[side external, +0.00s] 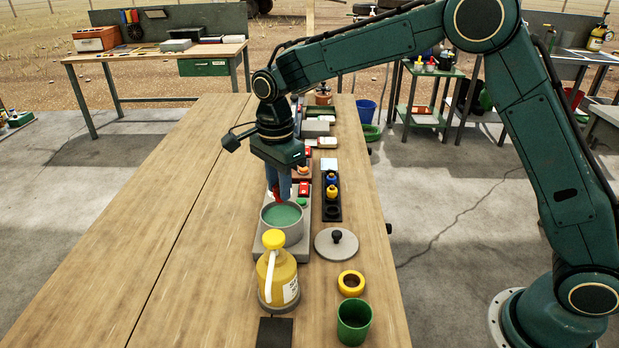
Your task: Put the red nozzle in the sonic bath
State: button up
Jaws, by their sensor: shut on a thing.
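My gripper (279,192) points straight down above the sonic bath (268,228), a round grey pot with green liquid on a grey base. It is shut on the red nozzle (280,197), which shows just under the fingertips. The nozzle overlaps the far rim of the bath in this view; I cannot tell whether its lower end is inside the opening or above it. The bath is uncovered, and its grey lid (329,248) with a black knob lies on the table to its right.
A black rack (332,212) with blue and yellow nozzles stands right of the bath. A yellow jug (272,280) stands close in front. A yellow ring (351,292) and a green cup (354,327) are at the front right. The table's left side is clear.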

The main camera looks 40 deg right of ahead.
jog(key=shift+f, duration=0.25)
jog(key=shift+f, duration=3.8)
jog(key=shift+f, duration=0.4)
jog(key=o, duration=1.1)
jog(key=shift+o, duration=0.4)
jog(key=shift+r, duration=0.2)
